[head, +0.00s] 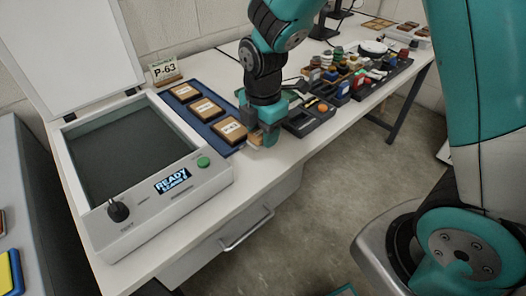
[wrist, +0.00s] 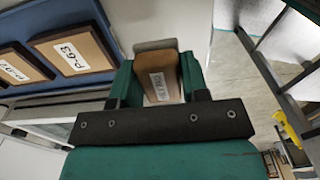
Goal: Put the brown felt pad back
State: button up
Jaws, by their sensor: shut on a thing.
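My gripper (head: 262,138) is over the front edge of the white table, just right of the blue tray. In the wrist view, its two teal fingers are shut on a brown pad (wrist: 162,72) with a white label, whose text I cannot read for certain. In the head view only a small tan part of the pad (head: 255,144) shows below the fingers. Whether it touches the table I cannot tell. The blue tray (head: 208,113) holds three brown labelled blocks in a row; the nearest block (head: 230,130) also shows in the wrist view (wrist: 72,53), reading P-63.
An open-lidded scanner (head: 185,208) stands left, its screen reading READY, with a green button and black knob. A P-63 sign (head: 164,70) stands behind. A dark tray (head: 309,122) is right of my gripper; trays of coloured items (head: 360,75) lie beyond. A drawer handle (head: 247,229) projects below.

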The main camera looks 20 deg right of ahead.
aim_at(263, 157)
jog(key=shift+f+b, duration=0.35)
jog(key=shift+f, duration=2.35)
jog(key=shift+f, duration=0.2)
jog(key=o, duration=1)
jog(key=shift+c, duration=0.2)
notch_tip(263, 157, up, 12)
jog(key=shift+r+p, duration=0.2)
jog(key=shift+p, duration=0.7)
jog(key=s+a+r+m+y, duration=0.2)
jog(key=s+r+m, duration=0.2)
jog(key=s+m, duration=0.3)
jog(key=s+a+r+m+y, duration=0.2)
jog(key=s+m, duration=0.5)
jog(key=s, duration=0.4)
notch_tip(263, 157, up, 3)
jog(key=shift+s+a+f+m, duration=0.1)
jog(key=shift+s+a+m, duration=0.25)
jog(key=shift+a, duration=0.1)
